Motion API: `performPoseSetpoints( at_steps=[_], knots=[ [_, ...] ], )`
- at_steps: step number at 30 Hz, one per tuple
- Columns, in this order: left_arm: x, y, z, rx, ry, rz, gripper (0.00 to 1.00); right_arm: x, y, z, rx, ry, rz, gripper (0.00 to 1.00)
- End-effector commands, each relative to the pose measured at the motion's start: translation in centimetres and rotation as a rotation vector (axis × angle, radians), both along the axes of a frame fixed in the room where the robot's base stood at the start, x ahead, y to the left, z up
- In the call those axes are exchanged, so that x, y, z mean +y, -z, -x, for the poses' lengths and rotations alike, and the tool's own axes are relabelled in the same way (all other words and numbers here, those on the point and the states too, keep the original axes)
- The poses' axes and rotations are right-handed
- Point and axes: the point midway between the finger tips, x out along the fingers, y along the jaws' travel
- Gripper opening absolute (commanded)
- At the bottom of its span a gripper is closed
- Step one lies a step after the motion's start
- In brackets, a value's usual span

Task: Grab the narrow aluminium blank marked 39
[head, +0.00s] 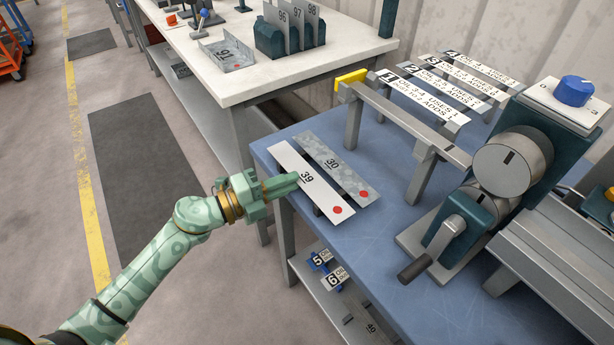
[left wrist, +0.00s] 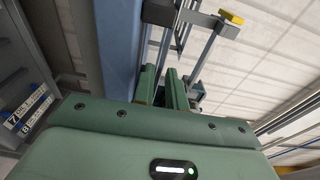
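The narrow pale blank marked 39 (head: 318,190) lies flat over dark supports on the blue table, with a red dot at its near end. My left gripper (head: 296,180) is at its left long edge, and its fingertips overlap that edge in the head view. In the left wrist view, the two green fingers (left wrist: 161,90) have a narrow gap between them, and no blank is clearly visible in it. Whether they touch the blank cannot be told. The wider, mottled blank marked 30 (head: 345,175) lies just right of it. My right gripper is not in view.
A bending machine (head: 512,160) with a blue knob and crank handle stands at right on the blue table (head: 378,250). A rail with a yellow end (head: 352,77) and labelled racks stand behind. A white table (head: 290,75) holds upright blanks. The floor at left is open.

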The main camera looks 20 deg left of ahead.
Motion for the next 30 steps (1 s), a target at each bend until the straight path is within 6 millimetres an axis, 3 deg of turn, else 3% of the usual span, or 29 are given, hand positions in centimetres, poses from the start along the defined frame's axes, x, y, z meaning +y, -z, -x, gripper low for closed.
performPoseSetpoints(
  at_steps=[9, 16, 18, 30],
  knots=[
    [-3.5, 0.0, -2.8, 0.001, 0.0, 0.001, 0.14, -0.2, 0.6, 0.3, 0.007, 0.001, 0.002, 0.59],
    [-3.6, -0.1, -2.9, 0.002, 0.0, 0.001, 0.14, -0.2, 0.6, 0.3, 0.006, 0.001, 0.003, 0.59],
    [-3.6, -0.1, -2.9, 0.001, 0.0, 0.001, 0.0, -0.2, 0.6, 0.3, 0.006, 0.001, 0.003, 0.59],
    [-3.6, -0.3, -2.9, 0.001, 0.0, 0.001, 0.0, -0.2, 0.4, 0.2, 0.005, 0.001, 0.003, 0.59]
  ],
)
